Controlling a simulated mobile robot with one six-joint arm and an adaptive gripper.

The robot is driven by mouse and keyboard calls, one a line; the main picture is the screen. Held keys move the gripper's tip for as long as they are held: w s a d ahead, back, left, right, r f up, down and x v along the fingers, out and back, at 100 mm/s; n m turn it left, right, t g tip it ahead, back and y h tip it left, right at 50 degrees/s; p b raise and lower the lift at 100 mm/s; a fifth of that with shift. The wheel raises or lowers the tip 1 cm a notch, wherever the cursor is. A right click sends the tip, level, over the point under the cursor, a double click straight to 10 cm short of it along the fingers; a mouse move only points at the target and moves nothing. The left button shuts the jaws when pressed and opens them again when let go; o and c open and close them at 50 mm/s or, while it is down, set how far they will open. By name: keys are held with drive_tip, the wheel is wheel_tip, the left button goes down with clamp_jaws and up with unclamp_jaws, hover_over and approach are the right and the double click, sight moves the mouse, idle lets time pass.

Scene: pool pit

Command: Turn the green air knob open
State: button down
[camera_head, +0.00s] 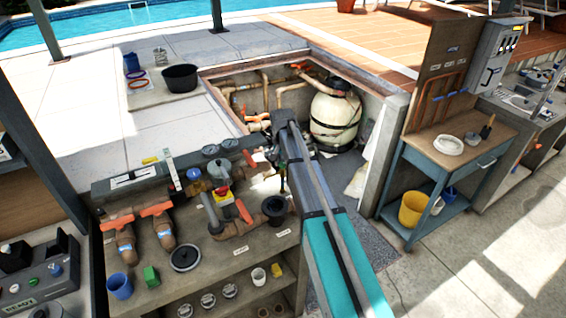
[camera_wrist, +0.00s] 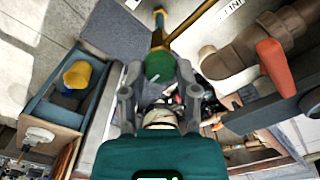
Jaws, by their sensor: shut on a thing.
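The green air knob (camera_wrist: 160,63) is round, with a pale mark on it, and sits on a brass-coloured fitting (camera_wrist: 159,38) in the wrist view. My gripper (camera_wrist: 160,82) is shut on the knob, one grey finger on each side. In the head view my gripper (camera_head: 279,158) is at the right end of the pipe bench, partly hidden by my own arm. I cannot make out the knob there.
A cream filter tank (camera_head: 335,117) stands in the pit behind. A blue cart (camera_head: 436,172) with a yellow bucket (camera_head: 413,209) stands right.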

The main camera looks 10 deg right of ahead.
drive_tip(key=shift+n, duration=0.3)
drive_tip(key=n, duration=1)
drive_tip(key=shift+n, duration=0.3)
drive_tip(key=n, duration=1)
drive_tip(key=shift+n, duration=0.3)
drive_tip(key=shift+c, duration=1.7)
unclamp_jaws()
